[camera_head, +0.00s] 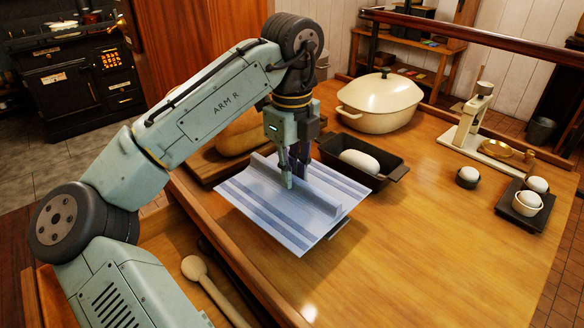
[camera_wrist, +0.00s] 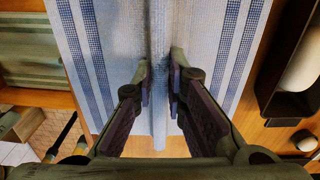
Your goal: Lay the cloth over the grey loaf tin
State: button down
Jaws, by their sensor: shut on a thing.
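The white cloth with blue stripes (camera_head: 248,198) is spread out near the table's left edge, with a raised fold along its middle. My gripper (camera_head: 295,180) is shut on this fold from above. In the wrist view my gripper (camera_wrist: 160,66) has one finger on each side of the upright fold of the cloth (camera_wrist: 112,45). A dark loaf tin (camera_head: 343,172) with pale dough (camera_head: 360,160) stands just beyond the cloth, uncovered; its wall also shows at the right of the wrist view (camera_wrist: 268,75). It looks nearly black. A dark grey edge (camera_head: 345,228) shows under the cloth's right corner; I cannot tell what it is.
A cream lidded pot (camera_head: 380,105) stands behind the tin. Bread (camera_head: 240,136) on a board lies behind the cloth. A scale (camera_head: 478,125) and cups with eggs (camera_head: 528,201) stand at the right. A wooden spoon (camera_head: 205,280) lies in front. The table's front right is clear.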

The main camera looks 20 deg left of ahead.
jog(key=shift+f+p, duration=0.55)
jog(key=shift+p, duration=0.15)
dwell(0.9)
jog(key=c, duration=1.5)
grip_release()
jog(key=shift+c, duration=0.2)
notch_tip(320, 180, up, 3)
jog(key=p, duration=0.2)
jog(key=shift+f+p, duration=0.1)
jog(key=shift+p, duration=0.3)
jog(key=shift+r, duration=2.6)
